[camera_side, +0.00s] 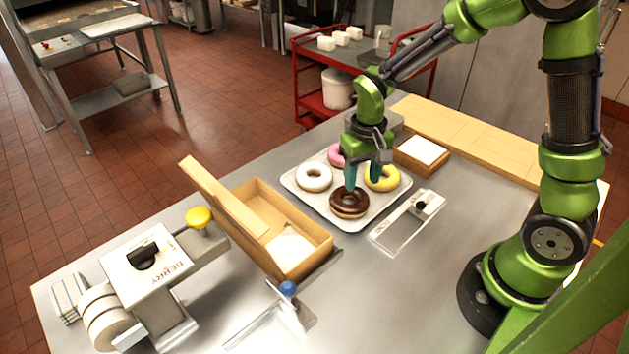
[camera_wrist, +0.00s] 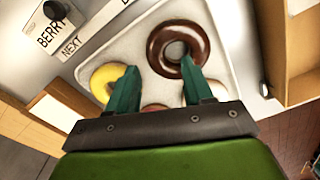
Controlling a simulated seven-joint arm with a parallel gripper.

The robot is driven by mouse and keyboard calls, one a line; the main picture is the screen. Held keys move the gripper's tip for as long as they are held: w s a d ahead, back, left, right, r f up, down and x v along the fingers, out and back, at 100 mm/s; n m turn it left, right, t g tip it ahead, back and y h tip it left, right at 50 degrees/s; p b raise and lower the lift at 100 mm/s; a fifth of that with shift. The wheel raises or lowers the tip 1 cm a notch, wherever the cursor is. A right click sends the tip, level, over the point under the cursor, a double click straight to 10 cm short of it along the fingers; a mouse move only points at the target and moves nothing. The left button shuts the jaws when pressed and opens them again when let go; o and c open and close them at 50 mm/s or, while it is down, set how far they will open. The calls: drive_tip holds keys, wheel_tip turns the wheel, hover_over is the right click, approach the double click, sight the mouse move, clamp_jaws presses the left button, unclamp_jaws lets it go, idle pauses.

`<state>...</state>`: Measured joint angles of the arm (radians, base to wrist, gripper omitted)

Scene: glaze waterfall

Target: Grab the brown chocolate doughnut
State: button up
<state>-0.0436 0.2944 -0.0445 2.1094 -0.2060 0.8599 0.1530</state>
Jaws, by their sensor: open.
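The brown chocolate doughnut (camera_side: 349,204) lies on a white tray (camera_side: 317,201), at the tray's near edge in the side view. In the wrist view the doughnut (camera_wrist: 157,56) is dark and glossy, at the upper middle, beyond the fingertips. My gripper (camera_side: 363,186) is open, with two teal fingers pointing down over the tray. One fingertip appears close above the back of the chocolate doughnut; I cannot tell whether it touches.
On the tray are a white doughnut (camera_side: 314,177), a yellow one (camera_side: 382,178) and a pink one (camera_side: 335,155), partly hidden. An open wooden box (camera_side: 262,213) stands left of the tray. A flat device (camera_side: 407,222) lies to the right. A labelled machine (camera_side: 150,265) is at front left.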

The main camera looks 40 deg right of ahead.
sight(361, 193)
drive_tip(key=shift+d+f, duration=0.2)
drive_tip(key=shift+f, duration=2.55)
drive_tip(key=c, duration=0.8)
